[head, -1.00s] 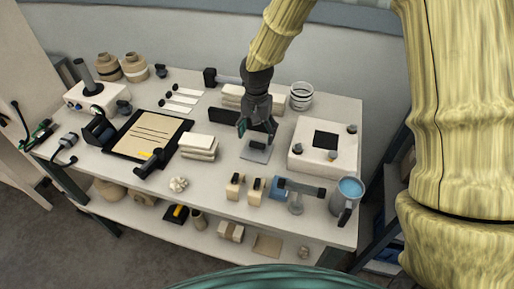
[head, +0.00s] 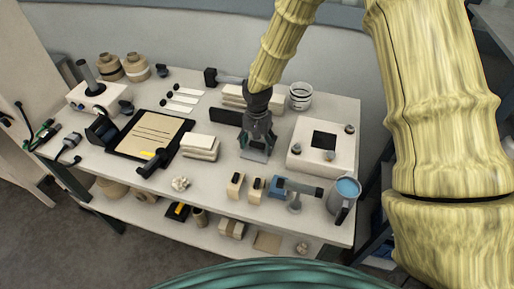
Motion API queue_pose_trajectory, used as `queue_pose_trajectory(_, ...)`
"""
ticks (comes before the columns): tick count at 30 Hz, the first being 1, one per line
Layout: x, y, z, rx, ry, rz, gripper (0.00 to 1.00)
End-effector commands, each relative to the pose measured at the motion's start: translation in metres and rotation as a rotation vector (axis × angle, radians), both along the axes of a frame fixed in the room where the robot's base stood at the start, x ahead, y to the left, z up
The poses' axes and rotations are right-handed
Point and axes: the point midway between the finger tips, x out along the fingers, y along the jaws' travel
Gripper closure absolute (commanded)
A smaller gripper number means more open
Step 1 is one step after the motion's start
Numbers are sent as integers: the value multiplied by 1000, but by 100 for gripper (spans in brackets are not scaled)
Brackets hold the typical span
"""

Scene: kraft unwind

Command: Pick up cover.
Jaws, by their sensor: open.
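A flat grey plate (head: 253,156) with a dark block-like grip on top, seen in the earlier view, lies on the bench and appears to be the cover. My gripper (head: 257,147) points down right over this plate, with its fingers open and spread. The fingers now hide the dark grip and much of the plate. I cannot tell whether the fingers touch the grip.
A white box with a square dark opening (head: 308,158) stands close to the right. A black bar (head: 225,117) and stacked pale blocks (head: 200,143) are at the left. A white container (head: 301,91) stands behind. A jug (head: 343,197) is near the front right corner.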

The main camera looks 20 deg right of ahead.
Motion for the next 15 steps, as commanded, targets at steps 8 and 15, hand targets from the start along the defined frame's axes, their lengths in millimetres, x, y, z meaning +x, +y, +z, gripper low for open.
queue_pose_trajectory(8,0,0,0,0,0,0,41)
queue_pose_trajectory(15,0,0,0,0,0,0,75)
